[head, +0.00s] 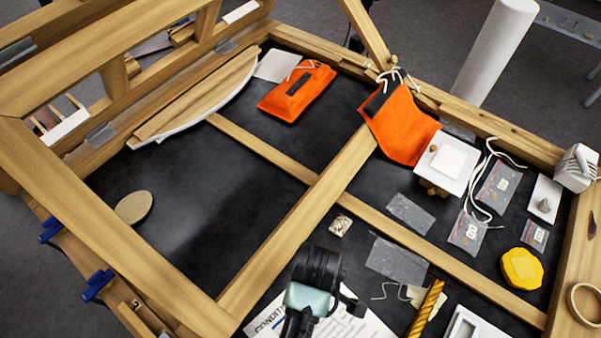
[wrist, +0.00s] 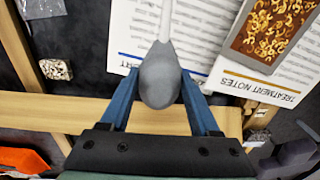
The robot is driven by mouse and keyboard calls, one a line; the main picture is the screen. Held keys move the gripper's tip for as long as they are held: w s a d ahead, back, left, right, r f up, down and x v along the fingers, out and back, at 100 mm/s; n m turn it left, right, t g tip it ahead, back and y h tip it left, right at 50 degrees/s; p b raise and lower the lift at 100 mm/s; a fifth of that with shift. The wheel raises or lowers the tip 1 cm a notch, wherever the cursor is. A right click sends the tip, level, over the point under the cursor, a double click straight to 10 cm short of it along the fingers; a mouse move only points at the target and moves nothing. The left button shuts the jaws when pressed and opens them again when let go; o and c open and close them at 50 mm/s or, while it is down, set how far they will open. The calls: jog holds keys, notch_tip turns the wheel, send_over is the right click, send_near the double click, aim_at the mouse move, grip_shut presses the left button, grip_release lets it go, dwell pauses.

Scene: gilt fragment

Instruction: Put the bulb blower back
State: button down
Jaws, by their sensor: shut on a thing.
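In the wrist view the bulb blower (wrist: 160,82) is a grey rounded bulb with a pale, narrow nozzle running toward the top edge. My gripper (wrist: 158,88) has its blue fingers on both sides of the bulb and is shut on it. The blower shows in front of a wooden bar and printed sheets; its height above them is unclear. In the head view my arm's end (head: 314,285) is over the lower middle of the wooden-framed case, above a printed sheet (head: 268,322). The fingers and blower are hidden there.
Wooden bars (head: 300,240) divide the dark-lined case. Its left compartment is mostly clear, with a tan oval (head: 134,207). Orange pouches (head: 297,90), a white block (head: 447,162), small bags (head: 468,231) and a yellow round thing (head: 521,268) lie around. A tray of fragments (wrist: 268,32) is close by.

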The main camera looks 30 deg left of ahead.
notch_tip(320, 180, down, 9)
jog(key=shift+r, duration=0.1)
dwell(0.4)
jog(key=shift+f, duration=0.25)
jog(key=shift+c, duration=0.6)
grip_release()
jog(key=shift+r, duration=0.1)
